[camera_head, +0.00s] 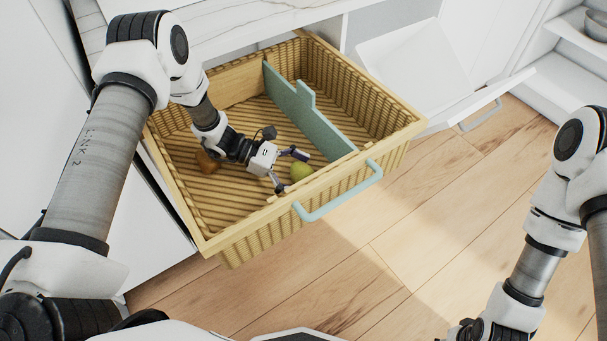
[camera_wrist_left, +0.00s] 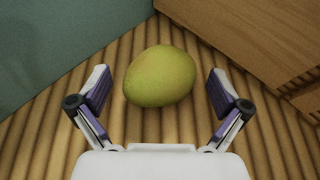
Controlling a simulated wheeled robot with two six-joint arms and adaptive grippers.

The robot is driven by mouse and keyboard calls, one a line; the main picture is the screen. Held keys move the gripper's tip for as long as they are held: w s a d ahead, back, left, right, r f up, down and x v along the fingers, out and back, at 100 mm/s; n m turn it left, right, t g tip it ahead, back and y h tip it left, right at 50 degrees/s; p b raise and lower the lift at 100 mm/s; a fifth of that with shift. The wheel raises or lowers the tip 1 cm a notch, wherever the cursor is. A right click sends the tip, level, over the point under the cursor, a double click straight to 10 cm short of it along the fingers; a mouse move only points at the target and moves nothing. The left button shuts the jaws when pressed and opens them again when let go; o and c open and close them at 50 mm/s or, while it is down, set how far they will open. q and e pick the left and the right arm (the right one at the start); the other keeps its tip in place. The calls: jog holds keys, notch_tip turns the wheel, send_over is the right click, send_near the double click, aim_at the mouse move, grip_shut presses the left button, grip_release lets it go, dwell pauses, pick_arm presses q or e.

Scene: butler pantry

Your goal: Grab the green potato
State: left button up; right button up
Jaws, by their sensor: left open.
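The green potato (camera_head: 300,172) lies on the ribbed floor of the wicker drawer basket (camera_head: 236,235), near its front wall and the green divider. In the left wrist view the potato (camera_wrist_left: 160,76) is yellow-green and oval, lying between and slightly beyond the fingertips. My left gripper (camera_head: 287,168) is open and reaches down inside the basket close to the potato. In the left wrist view its two fingers (camera_wrist_left: 160,92) stand apart on either side of the potato, with gaps on both sides. My right gripper (camera_head: 465,332) is at the bottom edge, mostly cut off.
A green divider (camera_head: 310,112) splits the basket. A brown item (camera_head: 207,161) lies in the basket behind my left wrist. A pale green handle (camera_head: 340,194) is on the basket front. An open white drawer (camera_head: 420,75) stands to the right. The wooden floor in front is clear.

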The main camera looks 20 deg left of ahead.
pick_arm(q)
jog(key=shift+d+f, duration=0.2)
jog(key=shift+d, duration=0.2)
jog(key=c, duration=1.4)
jog(key=shift+o, duration=0.2)
